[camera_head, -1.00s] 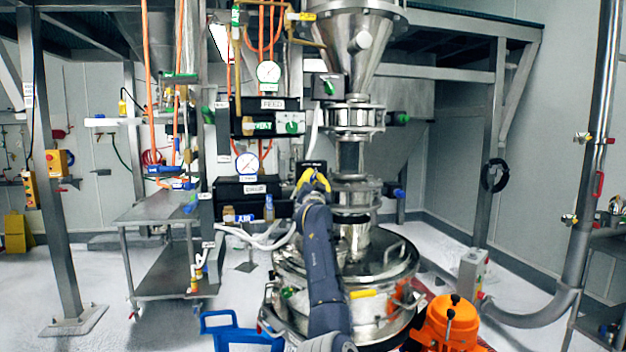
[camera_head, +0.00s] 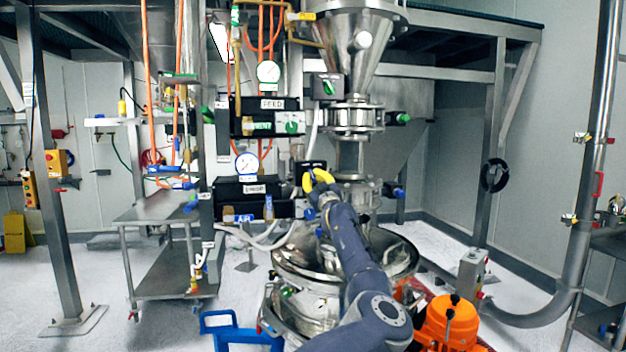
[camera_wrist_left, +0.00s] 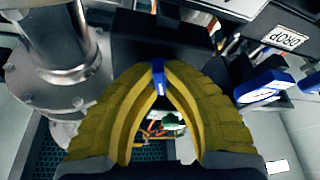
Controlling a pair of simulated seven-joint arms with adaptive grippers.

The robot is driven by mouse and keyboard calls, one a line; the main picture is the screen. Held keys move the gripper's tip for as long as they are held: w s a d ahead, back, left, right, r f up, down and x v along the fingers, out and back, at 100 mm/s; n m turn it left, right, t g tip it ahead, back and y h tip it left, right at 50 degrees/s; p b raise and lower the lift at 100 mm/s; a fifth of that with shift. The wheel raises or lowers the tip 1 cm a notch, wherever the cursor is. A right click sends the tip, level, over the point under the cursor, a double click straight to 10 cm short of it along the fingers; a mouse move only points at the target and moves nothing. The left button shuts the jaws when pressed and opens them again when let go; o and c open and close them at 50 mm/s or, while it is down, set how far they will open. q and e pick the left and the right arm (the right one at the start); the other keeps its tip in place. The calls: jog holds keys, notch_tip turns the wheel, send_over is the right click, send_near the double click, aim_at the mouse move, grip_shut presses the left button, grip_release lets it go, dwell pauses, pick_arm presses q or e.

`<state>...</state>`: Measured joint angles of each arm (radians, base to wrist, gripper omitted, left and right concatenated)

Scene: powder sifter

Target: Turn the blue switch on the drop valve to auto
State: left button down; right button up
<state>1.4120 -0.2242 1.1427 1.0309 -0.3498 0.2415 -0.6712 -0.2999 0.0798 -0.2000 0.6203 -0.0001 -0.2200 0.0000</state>
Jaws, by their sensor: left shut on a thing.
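The blue switch (camera_wrist_left: 158,78) sits on a dark box (camera_wrist_left: 145,40) in the left wrist view. The yellow fingers of my left gripper (camera_wrist_left: 158,92) close around it from both sides, with their tips at the switch. In the head view my left gripper (camera_head: 318,181) is at the small black box (camera_head: 311,166) beside the steel column. The fingers and arm hide the switch there. A DROP label (camera_wrist_left: 287,38) shows at the upper right of the wrist view. I cannot read which setting the switch points to. My right gripper is not in view.
A steel column (camera_head: 355,120) with flanges stands just right of the gripper. A black panel with a gauge (camera_head: 247,164) is to the left. A steel vessel (camera_head: 305,285) stands below.

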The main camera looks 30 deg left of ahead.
pick_arm(q)
jog(key=shift+n+g+y, duration=0.3)
jog(key=shift+n+g, duration=0.2)
jog(key=shift+n, duration=1)
jog(key=c, duration=1.5)
grip_release()
jog(key=shift+v, duration=3.75)
